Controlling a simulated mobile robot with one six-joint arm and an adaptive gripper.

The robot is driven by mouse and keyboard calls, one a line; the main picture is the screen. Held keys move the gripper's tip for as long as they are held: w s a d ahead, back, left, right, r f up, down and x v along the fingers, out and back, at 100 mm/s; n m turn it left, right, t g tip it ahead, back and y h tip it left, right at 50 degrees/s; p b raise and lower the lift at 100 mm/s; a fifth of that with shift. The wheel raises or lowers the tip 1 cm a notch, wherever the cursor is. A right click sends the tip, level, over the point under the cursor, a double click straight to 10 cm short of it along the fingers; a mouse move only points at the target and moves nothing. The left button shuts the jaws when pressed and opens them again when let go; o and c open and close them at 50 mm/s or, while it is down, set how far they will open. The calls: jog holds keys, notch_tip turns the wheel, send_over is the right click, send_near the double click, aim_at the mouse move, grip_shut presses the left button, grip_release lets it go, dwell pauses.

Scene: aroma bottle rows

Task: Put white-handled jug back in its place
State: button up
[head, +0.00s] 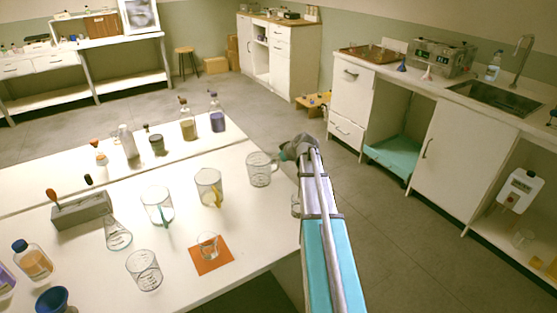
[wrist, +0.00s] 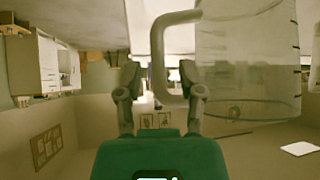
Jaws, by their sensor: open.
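The white-handled jug (head: 259,170) is clear with printed marks and stands near the right edge of the white table. Its pale handle points right, towards my gripper (head: 287,153). In the wrist view the jug (wrist: 245,60) fills the upper right, with its handle (wrist: 158,60) reaching left. My gripper (wrist: 163,88) is open there, with one finger on each side of the handle in the picture. I see a gap left of the handle; contact on the right is unclear.
A yellow-handled jug (head: 209,187) and a green-handled jug (head: 156,205) stand left of it. A glass (head: 208,246) stands on an orange mat (head: 196,264), near a beaker (head: 145,272). Bottles (head: 188,122) line the back. A sink counter (head: 425,85) is at right, across open floor.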

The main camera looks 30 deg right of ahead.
jog(key=p+v, duration=0.8)
jog(key=v, duration=0.4)
dwell(0.7)
jog(key=s+a+f+g, duration=0.2)
jog(key=a, duration=0.7)
jog(key=s+a+f+g, duration=0.2)
jog(key=s+a, duration=0.1)
jog(key=a, duration=0.6)
jog(key=s+a+f+m+g+h, duration=0.1)
jog(key=s+a+g, duration=0.3)
jog(key=s+a, duration=0.7)
jog(key=a+m+h, duration=0.1)
jog(key=a, duration=0.2)
jog(key=shift+s+a+f+m+g, duration=0.3)
jog(key=shift+s+f+m+g, duration=0.1)
